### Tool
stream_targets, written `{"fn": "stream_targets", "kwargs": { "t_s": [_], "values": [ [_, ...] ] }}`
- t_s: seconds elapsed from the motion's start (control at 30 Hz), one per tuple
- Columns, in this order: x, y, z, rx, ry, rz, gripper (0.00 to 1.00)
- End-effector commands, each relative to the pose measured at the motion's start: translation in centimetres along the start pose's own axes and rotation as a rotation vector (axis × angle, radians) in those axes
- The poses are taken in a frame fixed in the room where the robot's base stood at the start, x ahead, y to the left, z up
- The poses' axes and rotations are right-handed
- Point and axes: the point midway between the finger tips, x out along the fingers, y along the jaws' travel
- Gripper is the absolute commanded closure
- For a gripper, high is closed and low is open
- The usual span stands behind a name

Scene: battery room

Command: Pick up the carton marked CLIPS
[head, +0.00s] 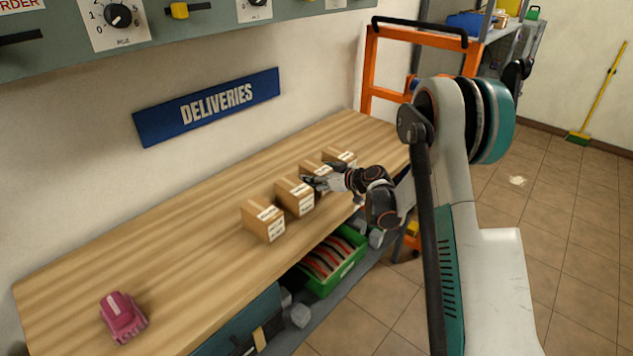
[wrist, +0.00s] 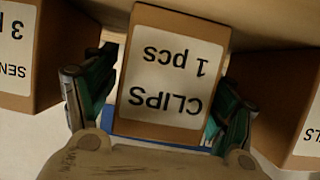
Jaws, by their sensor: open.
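The carton marked CLIPS (wrist: 166,72) is a brown box with a white label reading "CLIPS 1 pcs", upside down in the wrist view. My gripper (wrist: 162,98) is open, with one dark green finger at each side of this carton. I cannot tell whether the fingers touch it. In the head view my gripper (head: 318,182) is at the row of cartons on the wooden bench, by the third one from the left. The labels are too small to read there, and my gripper partly hides that carton.
Neighbouring cartons stand close on the left (wrist: 20,52) and right (wrist: 285,105) in the wrist view. A pink toy-like object (head: 122,318) lies on the bench (head: 190,250) at the near left. A green crate (head: 345,268) is below the bench. The left bench top is mostly clear.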

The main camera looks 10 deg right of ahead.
Motion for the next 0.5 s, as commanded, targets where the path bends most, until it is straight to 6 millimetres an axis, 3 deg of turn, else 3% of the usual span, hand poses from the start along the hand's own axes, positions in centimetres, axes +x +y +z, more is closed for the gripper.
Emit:
{"fn": "stream_targets", "kwargs": {
  "t_s": [0.27, 0.5],
  "values": [
    [0.69, -0.04, -0.06, -0.001, 0.000, 0.000, 0.23],
    [0.68, -0.03, -0.05, -0.001, 0.000, 0.000, 0.76]
  ]
}}
